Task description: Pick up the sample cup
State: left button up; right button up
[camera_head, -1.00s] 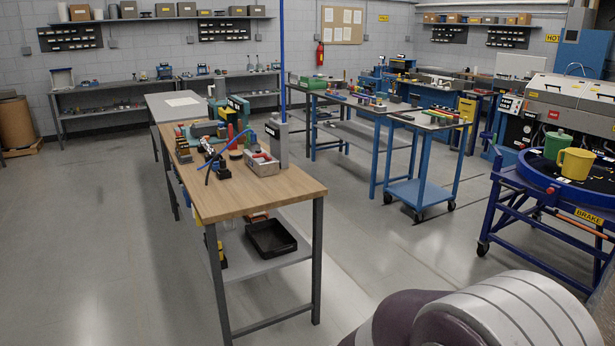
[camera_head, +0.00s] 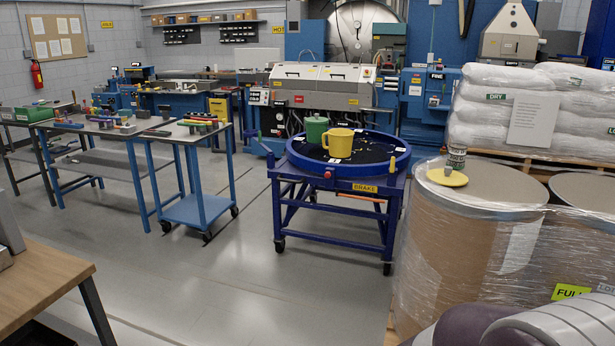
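A yellow cup with a handle (camera_head: 341,144) stands upright on the dark top of a round blue-rimmed turntable cart (camera_head: 347,168), right of centre. A green lidded container (camera_head: 316,129) stands just behind and left of it. At the right, a small patterned container (camera_head: 456,157) and a yellow disc (camera_head: 447,178) with a small grey piece on it sit on a drum lid. I cannot tell which vessel is the sample cup. Neither gripper is in view; part of my arm shows at the bottom right.
Wrapped drums (camera_head: 452,256) stand at the right, in front of stacked white sacks (camera_head: 497,112). A blue trolley (camera_head: 199,209) is left of the cart. A wooden bench (camera_head: 42,287) fills the lower left. Grey floor (camera_head: 232,285) lies open between them.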

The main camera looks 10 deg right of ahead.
aim_at(457, 150)
jog(key=i+l, duration=0.1)
jog(key=i, duration=0.7)
jog(key=i+l, duration=0.1)
jog(key=i, duration=0.75)
